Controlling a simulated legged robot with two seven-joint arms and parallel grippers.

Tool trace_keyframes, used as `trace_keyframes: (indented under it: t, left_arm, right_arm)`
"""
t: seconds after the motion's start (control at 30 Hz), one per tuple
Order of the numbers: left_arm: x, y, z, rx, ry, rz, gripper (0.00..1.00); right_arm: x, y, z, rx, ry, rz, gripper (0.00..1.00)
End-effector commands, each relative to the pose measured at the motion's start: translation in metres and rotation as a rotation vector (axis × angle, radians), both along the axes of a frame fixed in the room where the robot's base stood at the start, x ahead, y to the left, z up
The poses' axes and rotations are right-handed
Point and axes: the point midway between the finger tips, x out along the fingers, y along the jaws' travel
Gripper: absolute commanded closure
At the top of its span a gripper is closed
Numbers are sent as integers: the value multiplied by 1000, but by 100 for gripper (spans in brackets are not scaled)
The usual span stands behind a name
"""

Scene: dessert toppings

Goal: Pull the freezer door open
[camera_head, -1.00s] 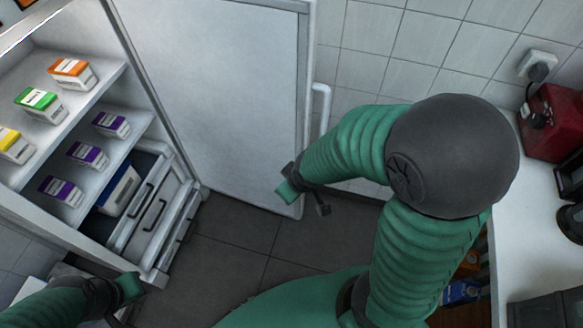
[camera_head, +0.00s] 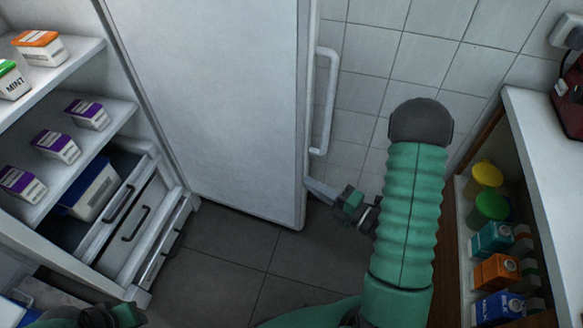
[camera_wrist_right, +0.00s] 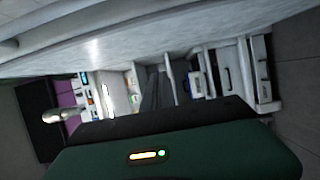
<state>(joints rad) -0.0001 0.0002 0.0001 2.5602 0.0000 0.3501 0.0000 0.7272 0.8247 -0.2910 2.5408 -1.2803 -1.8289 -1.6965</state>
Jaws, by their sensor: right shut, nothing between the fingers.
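The white freezer door (camera_head: 215,100) stands swung wide open, with its inner face toward me. Its white bar handle (camera_head: 331,100) is on the outer side, near the free edge. My right gripper (camera_head: 311,185) is shut and empty, below the handle, with its tips at the lower free edge of the door. I cannot tell whether they touch it. In the right wrist view a pale panel (camera_wrist_right: 150,45) crosses the top, close to the gripper. My left gripper (camera_head: 128,314) is at the bottom left, partly cut off; its fingers are unclear.
The open cabinet holds several cartons on shelves (camera_head: 75,140) and drawers (camera_head: 140,225) below. A tiled wall (camera_head: 380,60) is behind the door. At right, a white counter (camera_head: 535,150) stands over a shelf of bottles and cartons. Dark floor (camera_head: 225,250) is clear between.

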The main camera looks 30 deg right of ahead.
Motion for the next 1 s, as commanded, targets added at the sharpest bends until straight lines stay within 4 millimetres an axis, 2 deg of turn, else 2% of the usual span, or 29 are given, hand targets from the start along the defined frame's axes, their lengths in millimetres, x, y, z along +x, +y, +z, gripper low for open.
trace_keyframes:
  t: [0.17, 0.57, 0.6, 0.73, 1.0]
  left_arm:
    - [0, 0, -1, 0, -1, 0, 64]
    - [0, 0, -12, 0, -1, 0, 64]
    - [0, 0, -15, 0, -1, 0, 64]
    - [0, 0, -18, 0, 0, 0, 64]
    - [0, 0, -19, 0, 0, 0, 64]
  right_arm:
    - [16, 6, 2, -4, -10, 7, 100]
    - [98, 33, 2, -1, -10, 5, 100]
    - [101, 22, 1, -4, -10, -1, 100]
    - [111, 5, 1, -4, -9, 1, 100]
    - [116, -3, 2, -1, -7, 3, 100]
